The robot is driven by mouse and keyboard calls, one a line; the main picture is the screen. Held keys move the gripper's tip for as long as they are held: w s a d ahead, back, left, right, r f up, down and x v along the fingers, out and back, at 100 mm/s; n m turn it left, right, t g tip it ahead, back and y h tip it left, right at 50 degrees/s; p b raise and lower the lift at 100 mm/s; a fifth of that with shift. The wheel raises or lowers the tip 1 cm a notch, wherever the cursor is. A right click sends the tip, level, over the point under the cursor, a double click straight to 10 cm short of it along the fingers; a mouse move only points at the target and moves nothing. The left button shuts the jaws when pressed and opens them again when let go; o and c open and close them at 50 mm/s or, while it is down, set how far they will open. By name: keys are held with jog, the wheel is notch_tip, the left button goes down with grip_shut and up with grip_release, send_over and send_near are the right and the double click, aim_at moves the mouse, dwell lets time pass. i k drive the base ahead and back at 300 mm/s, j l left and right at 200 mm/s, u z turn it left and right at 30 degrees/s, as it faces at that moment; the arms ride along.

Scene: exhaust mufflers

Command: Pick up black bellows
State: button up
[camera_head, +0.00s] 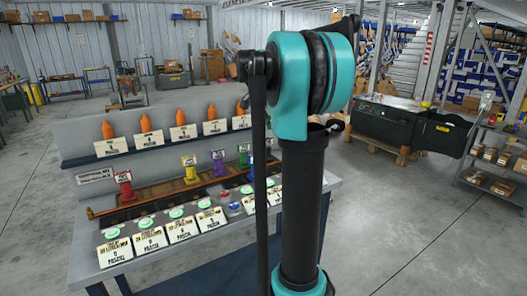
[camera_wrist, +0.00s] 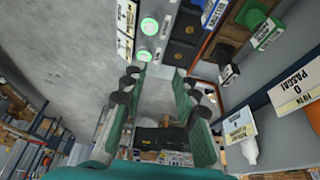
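My gripper (camera_wrist: 160,84) shows in the wrist view with its two teal fingers and dark tips apart, and nothing between them. A small black piece (camera_wrist: 228,72) on a labelled stand is to the right of the fingertips, apart from them; it may be the black bellows, but its label is too small to read. A green piece (camera_wrist: 257,17) stands farther up the same row. In the head view my arm hides the gripper and part of the bench, and I cannot make out black bellows there.
The grey workbench (camera_head: 334,184) carries orange bottles (camera_head: 107,130) on its upper shelf. Red (camera_head: 124,187), yellow (camera_head: 190,166) and purple (camera_head: 218,160) pieces stand on the middle rail, with several label cards (camera_head: 150,240) in front. Open floor (camera_head: 400,215) lies to the right.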

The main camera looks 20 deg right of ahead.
aim_at(269, 141)
jog(key=i+l, duration=0.1)
jog(key=i, duration=0.6)
jog(key=l, duration=0.5)
jog(key=i, duration=0.05)
